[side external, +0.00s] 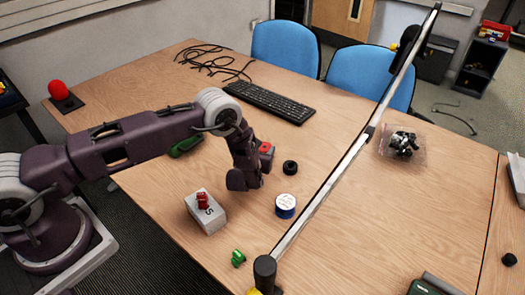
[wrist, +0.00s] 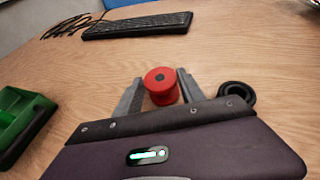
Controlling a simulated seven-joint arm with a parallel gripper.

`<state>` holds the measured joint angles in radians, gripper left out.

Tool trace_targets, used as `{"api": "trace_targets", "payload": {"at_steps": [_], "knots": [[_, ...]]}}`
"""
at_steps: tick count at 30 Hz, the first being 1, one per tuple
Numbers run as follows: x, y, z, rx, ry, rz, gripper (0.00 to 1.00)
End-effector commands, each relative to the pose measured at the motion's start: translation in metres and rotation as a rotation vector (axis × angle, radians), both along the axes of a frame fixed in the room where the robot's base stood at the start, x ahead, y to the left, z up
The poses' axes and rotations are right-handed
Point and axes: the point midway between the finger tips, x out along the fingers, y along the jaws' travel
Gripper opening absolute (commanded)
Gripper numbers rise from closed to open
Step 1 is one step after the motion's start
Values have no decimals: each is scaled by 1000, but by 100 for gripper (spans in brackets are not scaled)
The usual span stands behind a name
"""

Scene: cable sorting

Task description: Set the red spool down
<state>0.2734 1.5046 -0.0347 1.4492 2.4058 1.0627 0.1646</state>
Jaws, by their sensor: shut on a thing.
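The red spool (wrist: 161,86) sits between the two fingers of my gripper (wrist: 160,92) in the wrist view, with its round end and dark centre hole showing. My gripper is shut on it. In the side external view the red spool (side external: 265,147) shows at the far side of my gripper, partly hidden by it. The wooden table (side external: 330,235) lies below. I cannot tell whether the spool touches the table or is held just above it.
A black ring-shaped spool (side external: 290,167) lies close to the right of my gripper. A blue and white spool (side external: 285,206), a pale box (side external: 205,212) with a red item on top and a green item (side external: 238,258) stand nearer. A keyboard (side external: 268,102) lies behind. A metal pole crosses the right side.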

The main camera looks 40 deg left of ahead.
Motion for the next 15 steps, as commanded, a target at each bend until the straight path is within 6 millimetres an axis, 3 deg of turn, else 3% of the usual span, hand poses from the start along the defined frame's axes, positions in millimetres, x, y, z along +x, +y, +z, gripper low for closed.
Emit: {"api": "trace_targets", "payload": {"at_steps": [11, 12, 15], "knots": [[0, 0, -6, 0, -1, 0, 7], [0, 0, -5, 0, -1, 0, 54], [0, 0, -5, 0, -1, 0, 68]]}}
